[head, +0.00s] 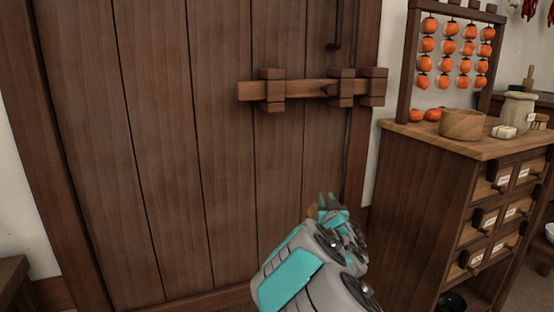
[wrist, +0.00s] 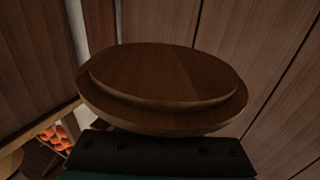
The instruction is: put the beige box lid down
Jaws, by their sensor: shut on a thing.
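My gripper (head: 333,208) is in front of the plank door in the head view, left of the cabinet and below its top. It is shut on a round wooden lid (wrist: 165,85), which fills the middle of the wrist view. The lid looks brown in that dim view, with a raised round step on its face. The lid is held in the air, apart from the cabinet top.
The wooden cabinet (head: 425,180) has labelled drawers. On its top stand a round wooden container (head: 462,124), a beige jar (head: 518,109), several orange fruits (head: 432,114) and a rack of hanging fruit (head: 448,46). The top's front left corner is bare. The door (head: 190,120) is barred.

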